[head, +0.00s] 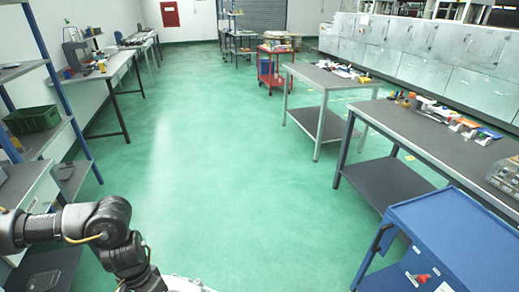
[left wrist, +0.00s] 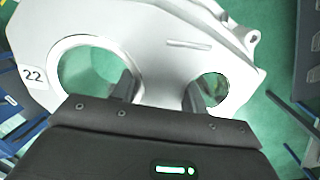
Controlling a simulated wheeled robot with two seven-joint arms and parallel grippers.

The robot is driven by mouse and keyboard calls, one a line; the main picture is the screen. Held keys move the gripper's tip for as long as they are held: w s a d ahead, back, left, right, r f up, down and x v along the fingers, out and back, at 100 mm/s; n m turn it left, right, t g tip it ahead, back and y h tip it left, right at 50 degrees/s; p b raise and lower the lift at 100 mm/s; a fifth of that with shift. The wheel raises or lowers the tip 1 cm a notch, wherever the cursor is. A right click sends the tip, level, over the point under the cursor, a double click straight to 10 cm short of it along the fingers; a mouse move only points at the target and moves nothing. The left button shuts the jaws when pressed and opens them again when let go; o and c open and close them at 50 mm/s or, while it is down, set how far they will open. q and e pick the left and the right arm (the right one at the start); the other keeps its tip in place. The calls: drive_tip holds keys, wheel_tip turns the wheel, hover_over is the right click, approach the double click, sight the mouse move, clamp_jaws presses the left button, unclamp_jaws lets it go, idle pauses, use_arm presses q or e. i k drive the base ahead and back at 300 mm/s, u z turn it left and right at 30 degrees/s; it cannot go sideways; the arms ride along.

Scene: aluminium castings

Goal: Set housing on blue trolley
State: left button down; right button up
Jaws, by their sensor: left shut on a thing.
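The housing (left wrist: 165,50) is a pale silver casting with a large round hole, a smaller round hole and a label reading 22. It fills much of the left wrist view. My left gripper (left wrist: 160,90) is shut on the part of the housing between the two holes. The blue trolley (head: 450,230) stands at the lower right of the head view, partly cut off, with a bare blue top. My right gripper is not in view.
A grey workbench (head: 450,140) with parts on it stands behind the trolley, and a second bench (head: 330,76) stands beyond it. Shelving with a green crate (head: 32,119) is at the left. A red trolley (head: 268,68) is far back. The green floor (head: 240,190) between is clear.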

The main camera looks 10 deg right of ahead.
sight(470, 238)
drive_tip(key=z, duration=0.25)
drive_tip(key=i, duration=3.25)
drive_tip(key=z, duration=4.4)
